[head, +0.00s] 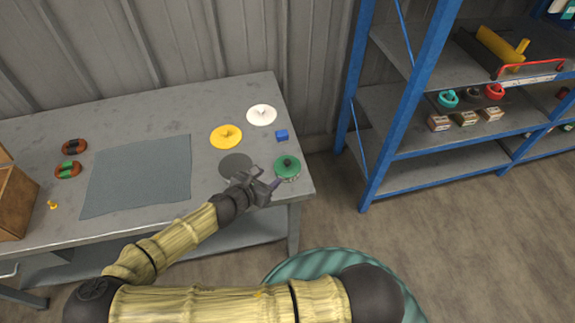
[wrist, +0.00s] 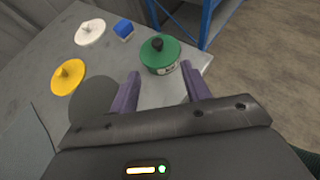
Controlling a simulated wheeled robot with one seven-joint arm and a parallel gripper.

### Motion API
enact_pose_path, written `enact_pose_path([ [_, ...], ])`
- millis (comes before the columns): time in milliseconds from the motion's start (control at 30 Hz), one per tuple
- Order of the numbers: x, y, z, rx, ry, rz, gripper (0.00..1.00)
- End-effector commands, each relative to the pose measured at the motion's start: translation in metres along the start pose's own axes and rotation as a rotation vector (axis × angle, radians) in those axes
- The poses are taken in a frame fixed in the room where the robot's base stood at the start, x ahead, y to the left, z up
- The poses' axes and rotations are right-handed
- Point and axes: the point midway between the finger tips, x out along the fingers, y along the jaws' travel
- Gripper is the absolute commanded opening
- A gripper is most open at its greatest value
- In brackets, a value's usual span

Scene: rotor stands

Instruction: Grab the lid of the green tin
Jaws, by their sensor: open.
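The green tin (head: 292,179) stands near the front right corner of the grey table. Its green lid (head: 285,164) has a dark round knob on top. In the wrist view the lid (wrist: 158,52) sits on the tin (wrist: 165,70), with a pale label partly showing on its side. My gripper (head: 273,184) is open and empty, just left of the tin. In the wrist view the two purple fingers of my gripper (wrist: 160,82) point toward the tin, which lies ahead of the fingertips. The fingers appear apart from the lid.
A grey mat (head: 140,175) covers the table's middle. A blue-framed shelf (head: 388,120) stands right, beyond a gap.

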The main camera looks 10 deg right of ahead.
Motion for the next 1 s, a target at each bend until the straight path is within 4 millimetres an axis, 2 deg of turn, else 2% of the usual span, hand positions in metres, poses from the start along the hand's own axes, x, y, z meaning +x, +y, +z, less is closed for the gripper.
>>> enact_pose_path([
  [100,0.022,-0.001,0.002,0.000,-0.002,-0.005,0.47],
  [333,0.059,-0.001,0.001,0.000,-0.001,-0.003,0.47],
  [467,0.068,0.000,0.001,0.000,0.001,0.000,0.47],
  [800,0.070,0.001,0.001,0.000,0.000,-0.001,0.47],
  [1000,0.093,0.005,0.006,0.000,0.000,-0.002,0.47],
])
